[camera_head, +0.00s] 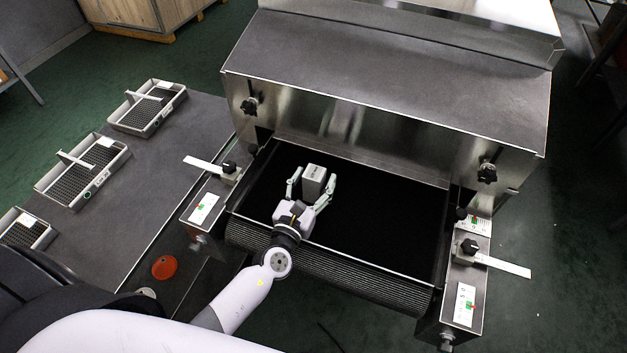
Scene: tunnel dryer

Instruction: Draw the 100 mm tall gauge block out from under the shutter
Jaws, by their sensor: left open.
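The gauge block (314,180) is a small grey metal block standing on the black conveyor belt (390,220), in front of the dryer's opening. The shutter (370,135) is the shiny metal plate behind it across the dryer's mouth. The block appears clear in front of the shutter's lower edge; the exact gap is hard to tell. My left gripper (311,186) reaches in from the front with its fingers open, one on each side of the block. I cannot tell whether either finger touches it. My right gripper is not in view.
The dryer hood (390,75) rises behind the belt, with black knobs (487,173) on its front. Side brackets with metal strips (503,265) flank the belt. The belt's right half is clear.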

